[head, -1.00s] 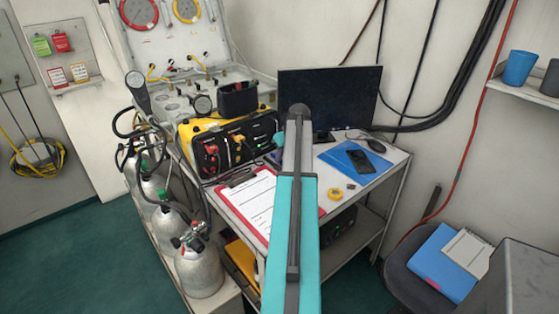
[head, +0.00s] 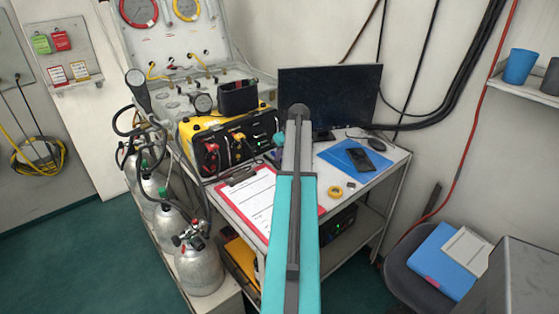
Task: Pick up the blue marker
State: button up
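I cannot make out a blue marker in the head view. My teal and grey arm stretches up the middle of the picture over the desk (head: 390,165). It hides part of the desk top between the clipboard (head: 250,203) and the blue folder (head: 338,155). The fingers of my gripper do not show, so what they hold cannot be seen. A black open holder (head: 238,97) stands on top of the yellow-and-black radio unit (head: 210,152); its contents are not visible.
A monitor (head: 345,90) stands at the desk's back, with a mouse (head: 376,144), a phone (head: 362,161) and a yellow tape roll (head: 335,192) in front. Grey cylinders (head: 200,270) stand left. A chair (head: 410,270) is right. Blue cup (head: 519,67) sits on a shelf.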

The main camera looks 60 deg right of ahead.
jog(key=shift+c, duration=0.2)
grip_shut()
jog(key=shift+r, duration=0.1)
jog(key=shift+r+b, duration=0.7)
jog(key=shift+r, duration=1.05)
jog(key=s+a+b, duration=0.1)
jog(key=s+a, duration=0.1)
jog(key=a, duration=0.2)
jog(key=s+a+r+b, duration=0.1)
jog(key=s+a, duration=0.1)
jog(key=a, duration=0.3)
jog(key=s+a+b, duration=0.1)
jog(key=s+a, duration=0.2)
jog(key=a, duration=0.2)
jog(key=shift+a+r, duration=0.2)
